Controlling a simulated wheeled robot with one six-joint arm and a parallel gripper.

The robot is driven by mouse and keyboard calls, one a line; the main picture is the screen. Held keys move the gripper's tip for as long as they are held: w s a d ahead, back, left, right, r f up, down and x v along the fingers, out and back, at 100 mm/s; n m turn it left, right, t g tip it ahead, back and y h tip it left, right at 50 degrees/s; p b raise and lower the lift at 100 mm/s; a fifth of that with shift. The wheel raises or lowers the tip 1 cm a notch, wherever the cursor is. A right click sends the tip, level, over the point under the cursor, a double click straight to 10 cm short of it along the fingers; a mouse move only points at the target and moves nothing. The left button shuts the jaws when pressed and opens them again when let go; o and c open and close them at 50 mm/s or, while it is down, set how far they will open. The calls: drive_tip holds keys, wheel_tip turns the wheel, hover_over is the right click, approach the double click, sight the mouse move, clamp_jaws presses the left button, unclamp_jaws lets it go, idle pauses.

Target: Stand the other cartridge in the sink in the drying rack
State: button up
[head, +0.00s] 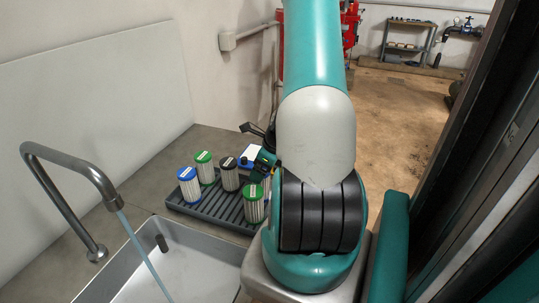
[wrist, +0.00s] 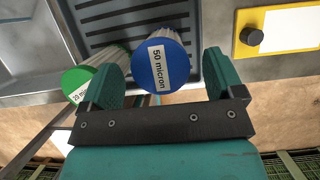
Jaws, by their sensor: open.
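In the wrist view my gripper (wrist: 163,56) is open, with one finger on each side of a blue-capped cartridge (wrist: 160,68) labelled "50 micron"; a gap shows on the right, and I cannot tell whether the left finger touches. A green-capped cartridge (wrist: 80,80) is beside the left finger, partly hidden by it. The dark slotted drying rack (wrist: 95,22) lies behind them. In the head view the rack (head: 178,207) holds upright blue (head: 188,187), green (head: 204,168), black (head: 229,175) and front green (head: 254,207) capped cartridges. My arm hides most of the gripper there.
The sink (head: 205,255) is in front of the rack, with a running faucet (head: 75,165) over it. A small dark cylinder (head: 162,243) shows at its back wall; I cannot tell what it is. A yellow-framed panel with a black knob (wrist: 275,32) is right of my gripper.

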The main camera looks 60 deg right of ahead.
drive_tip(key=v, duration=0.8)
drive_tip(key=shift+r, duration=0.2)
